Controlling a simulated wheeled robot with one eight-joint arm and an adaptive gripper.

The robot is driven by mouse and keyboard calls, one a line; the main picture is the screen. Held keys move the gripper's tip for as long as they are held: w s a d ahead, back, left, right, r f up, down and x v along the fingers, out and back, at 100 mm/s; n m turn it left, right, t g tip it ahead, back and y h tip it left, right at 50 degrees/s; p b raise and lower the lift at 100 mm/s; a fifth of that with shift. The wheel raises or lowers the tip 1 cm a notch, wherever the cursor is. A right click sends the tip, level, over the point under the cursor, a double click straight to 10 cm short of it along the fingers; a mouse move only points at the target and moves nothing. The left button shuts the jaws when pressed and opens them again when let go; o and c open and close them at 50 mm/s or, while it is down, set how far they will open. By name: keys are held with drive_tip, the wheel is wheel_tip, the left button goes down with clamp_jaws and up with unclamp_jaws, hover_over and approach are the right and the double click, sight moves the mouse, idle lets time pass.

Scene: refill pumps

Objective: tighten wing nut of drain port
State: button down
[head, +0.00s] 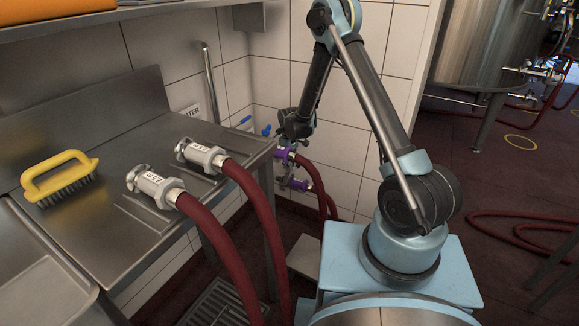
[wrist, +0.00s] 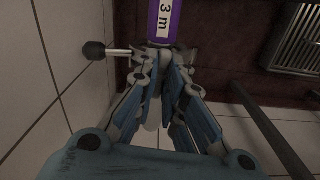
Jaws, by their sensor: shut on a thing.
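My gripper (wrist: 163,68) is shut at a metal fitting just below a purple sleeve (wrist: 165,20) marked "3 m" in the wrist view. The wing nut of the drain port lies between the fingers and is mostly hidden by them. A metal rod with a black ball knob (wrist: 94,50) sticks out left of the fingertips. In the head view my gripper (head: 294,128) is low by the tiled wall, over the upper purple coupling (head: 284,155). The wing nut cannot be made out there. A second purple coupling (head: 299,184) sits below, and dark red hoses run down from both.
A steel bench (head: 110,205) on the left carries a yellow brush (head: 60,178) and two tagged hose ends (head: 155,187) (head: 202,156). Their red hoses (head: 255,205) drop over its edge beside my arm. A floor grate (wrist: 303,38) shows in the wrist view. A steel tank (head: 490,45) stands far right.

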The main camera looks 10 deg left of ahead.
drive_tip(key=m, duration=0.4)
drive_tip(key=shift+w+m, duration=0.1)
drive_tip(key=shift+m, duration=0.2)
drive_tip(key=m, duration=0.3)
drive_tip(key=shift+m, duration=0.4)
drive_tip(key=m, duration=0.3)
drive_tip(key=shift+m, duration=2)
drive_tip(key=c, duration=1.7)
unclamp_jaws()
